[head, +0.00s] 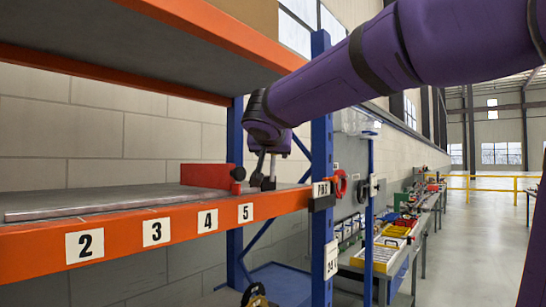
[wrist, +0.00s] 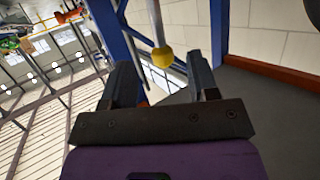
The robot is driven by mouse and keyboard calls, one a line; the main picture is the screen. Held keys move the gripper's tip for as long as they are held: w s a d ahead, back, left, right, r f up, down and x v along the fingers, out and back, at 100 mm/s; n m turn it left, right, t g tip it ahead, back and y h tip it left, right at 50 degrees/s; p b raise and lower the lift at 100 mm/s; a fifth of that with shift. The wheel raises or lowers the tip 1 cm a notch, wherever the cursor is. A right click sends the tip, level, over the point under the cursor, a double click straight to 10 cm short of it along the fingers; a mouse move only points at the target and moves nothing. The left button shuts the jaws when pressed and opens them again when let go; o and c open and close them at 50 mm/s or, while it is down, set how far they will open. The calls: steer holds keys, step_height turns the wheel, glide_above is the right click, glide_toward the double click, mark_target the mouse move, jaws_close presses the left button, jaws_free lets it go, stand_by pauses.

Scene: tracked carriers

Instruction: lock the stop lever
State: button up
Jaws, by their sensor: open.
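A red block (head: 205,174) stands on the grey shelf, with a small red knob (head: 238,173) at its right end, near label 5. I cannot tell whether this knob belongs to the stop lever. My gripper (head: 263,182) reaches down just right of the knob, low over the shelf end. In the wrist view its two dark fingers (wrist: 167,82) are apart, with nothing held. A yellow ball (wrist: 163,57) on a thin rod shows beyond the gap between the fingers. It appears apart from them; I cannot pick it out in the head view.
The orange front beam (head: 120,226) carries number labels. A metal strip (head: 115,204) lies along the shelf. An upper shelf (head: 150,45) hangs above, and a blue upright (head: 322,130) stands right of my gripper. Benches (head: 385,252) with trays stand farther right.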

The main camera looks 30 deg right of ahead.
steer(key=shift+v, duration=2.3)
